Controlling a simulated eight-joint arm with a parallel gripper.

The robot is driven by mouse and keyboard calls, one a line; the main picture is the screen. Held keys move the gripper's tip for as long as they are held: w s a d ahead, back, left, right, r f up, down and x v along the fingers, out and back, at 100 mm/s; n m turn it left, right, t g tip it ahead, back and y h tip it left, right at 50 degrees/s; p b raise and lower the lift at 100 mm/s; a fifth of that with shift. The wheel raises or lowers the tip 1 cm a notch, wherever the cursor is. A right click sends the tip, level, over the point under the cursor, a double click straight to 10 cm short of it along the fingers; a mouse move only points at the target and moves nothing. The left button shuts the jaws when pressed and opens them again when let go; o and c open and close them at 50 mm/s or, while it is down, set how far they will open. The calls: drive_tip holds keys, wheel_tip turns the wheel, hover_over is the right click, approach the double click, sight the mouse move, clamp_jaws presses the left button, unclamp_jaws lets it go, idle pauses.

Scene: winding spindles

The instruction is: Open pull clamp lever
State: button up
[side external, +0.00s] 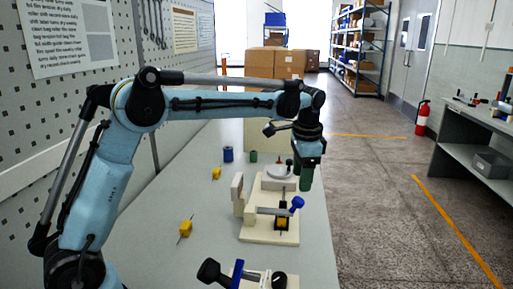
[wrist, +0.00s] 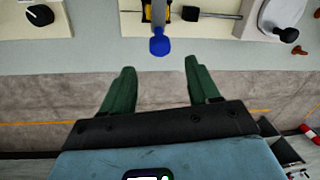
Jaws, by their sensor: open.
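The clamp lever ends in a blue knob (side external: 297,203) at the right side of a cream fixture (side external: 268,237). The blue knob (wrist: 160,42) is at the top middle of the wrist view, and its stem runs up out of the frame. A yellow-and-black part (side external: 282,223) sits in the fixture under the lever. My gripper (side external: 305,178) hangs with green fingers pointing down, behind the knob in the side view. In the wrist view my gripper (wrist: 159,66) is open and empty. The knob lies just beyond the gap between the fingertips, apart from both.
A grey round piece (side external: 279,172) stands at the fixture's back. Yellow spools (side external: 186,228) and a blue spool (side external: 228,155) lie on the table left of it. Another fixture with a black knob (side external: 209,271) is in front. The table's right edge is close to the gripper.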

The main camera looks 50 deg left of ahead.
sight(299, 199)
drive_tip(key=f, duration=0.6)
drive_tip(key=a+f, duration=0.1)
drive_tip(key=f, duration=0.2)
drive_tip(key=shift+w+f, duration=0.15)
drive_tip(key=shift+w, duration=0.15)
clamp_jaws()
